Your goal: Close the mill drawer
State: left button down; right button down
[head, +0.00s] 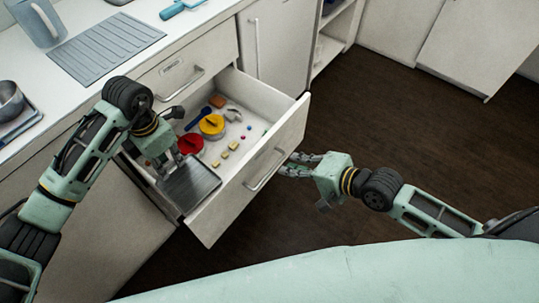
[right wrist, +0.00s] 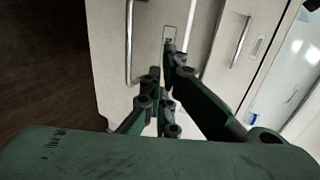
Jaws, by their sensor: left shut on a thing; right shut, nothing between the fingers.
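The open drawer (head: 240,190) is pulled out from the cream cabinet, with a bar handle (head: 265,170) on its front. My left gripper (head: 172,160) is inside the drawer at its left, shut, apparently on a dark grey tray (head: 192,187); the exact contact is hidden. My right gripper (head: 299,164) is shut and empty, just beside the outer face of the drawer front near the handle. In the right wrist view its fingers (right wrist: 160,95) point at the cream front, with the handle (right wrist: 130,45) to their left. I cannot tell whether they touch it.
Inside the drawer lie a red pot (head: 190,144), a yellow pot (head: 212,126) and several small coloured pieces. A closed drawer (head: 200,50) sits above it. The counter (head: 110,80) holds a drainer mat (head: 108,42) and jug (head: 35,20). Dark floor (head: 400,110) is clear at right.

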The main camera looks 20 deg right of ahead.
pick_arm(q)
jog(key=shift+f, duration=0.35)
pick_arm(e)
send_near(260, 153)
jog(key=x, duration=0.5)
jog(key=shift+s+d+f, duration=0.1)
jog(key=shift+f, duration=0.05)
jog(key=shift+w+a, duration=0.4)
jog(key=shift+w, duration=0.05)
